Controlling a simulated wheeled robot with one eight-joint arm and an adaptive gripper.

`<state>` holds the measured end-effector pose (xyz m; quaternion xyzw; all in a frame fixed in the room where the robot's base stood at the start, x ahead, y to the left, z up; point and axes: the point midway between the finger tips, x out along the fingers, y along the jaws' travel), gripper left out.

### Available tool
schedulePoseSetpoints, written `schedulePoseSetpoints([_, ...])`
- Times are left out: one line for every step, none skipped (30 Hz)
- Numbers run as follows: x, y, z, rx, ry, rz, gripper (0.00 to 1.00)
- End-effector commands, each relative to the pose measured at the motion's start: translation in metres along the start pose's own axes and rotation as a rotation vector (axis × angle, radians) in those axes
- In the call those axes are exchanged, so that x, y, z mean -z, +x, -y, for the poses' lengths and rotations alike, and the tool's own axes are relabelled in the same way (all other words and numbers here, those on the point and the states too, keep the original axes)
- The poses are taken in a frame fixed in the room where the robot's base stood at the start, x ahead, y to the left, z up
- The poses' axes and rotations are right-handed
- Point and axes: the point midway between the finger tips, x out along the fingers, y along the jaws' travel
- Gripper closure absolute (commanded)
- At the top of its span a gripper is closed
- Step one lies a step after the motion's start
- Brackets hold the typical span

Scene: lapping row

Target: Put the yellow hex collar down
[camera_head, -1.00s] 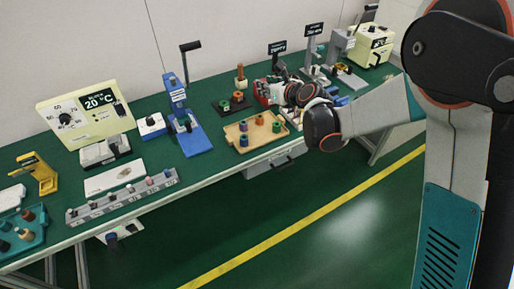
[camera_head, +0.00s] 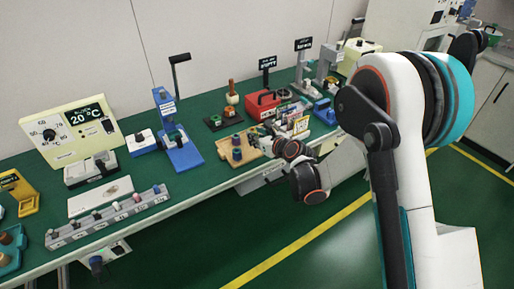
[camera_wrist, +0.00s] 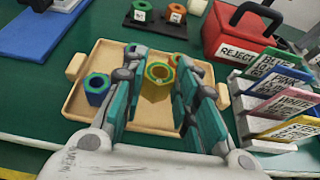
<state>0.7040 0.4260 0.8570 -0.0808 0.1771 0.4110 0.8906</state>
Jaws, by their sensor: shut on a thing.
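The yellow hex collar (camera_wrist: 157,82), with a green ring on its top, is between my gripper's fingers (camera_wrist: 162,92) in the wrist view. My gripper is shut on it, over the light wooden tray (camera_wrist: 140,122). I cannot tell whether the collar touches the tray floor. In the head view my gripper (camera_head: 268,140) is at the right part of the tray (camera_head: 222,150) and hides the held collar.
A red REJECT box (camera_wrist: 240,32) stands behind and right of the tray. Labelled colour cards in a rack (camera_wrist: 265,105) stand close on the right. A dark plate with two small collars (camera_wrist: 158,17) lies behind. Bare tray floor shows in front of the blue collar.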

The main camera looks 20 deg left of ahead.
Motion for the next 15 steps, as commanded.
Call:
schedulePoseSetpoints([0.003, 0.001, 0.000, 0.000, 0.000, 0.000, 0.96])
schedulePoseSetpoints([0.006, 0.003, 0.000, 0.000, 0.000, 0.000, 0.96])
schedulePoseSetpoints([0.010, 0.004, 0.000, 0.000, 0.000, 0.000, 0.96])
schedulePoseSetpoints([0.014, 0.006, 0.000, 0.000, 0.000, 0.000, 0.96])
schedulePoseSetpoints([0.018, 0.008, 0.000, 0.000, 0.000, 0.000, 0.96])
schedulePoseSetpoints([0.024, 0.010, 0.000, 0.000, 0.000, 0.000, 0.96])
schedulePoseSetpoints([0.029, 0.012, 0.000, 0.000, 0.000, 0.000, 0.96])
schedulePoseSetpoints([0.033, 0.014, 0.000, 0.000, 0.000, 0.000, 0.96])
schedulePoseSetpoints([0.037, 0.015, 0.000, 0.000, 0.000, 0.000, 0.96])
schedulePoseSetpoints([0.039, 0.016, 0.000, 0.000, 0.000, 0.000, 0.96])
schedulePoseSetpoints([0.040, 0.017, 0.000, 0.000, 0.000, 0.000, 0.96])
schedulePoseSetpoints([0.040, 0.017, 0.000, 0.000, 0.000, 0.000, 0.96])
schedulePoseSetpoints([0.039, 0.016, 0.000, 0.000, 0.000, 0.000, 0.96])
schedulePoseSetpoints([0.039, 0.016, 0.000, 0.000, 0.000, 0.000, 0.96])
schedulePoseSetpoints([0.038, 0.016, 0.000, 0.000, 0.000, 0.000, 0.96])
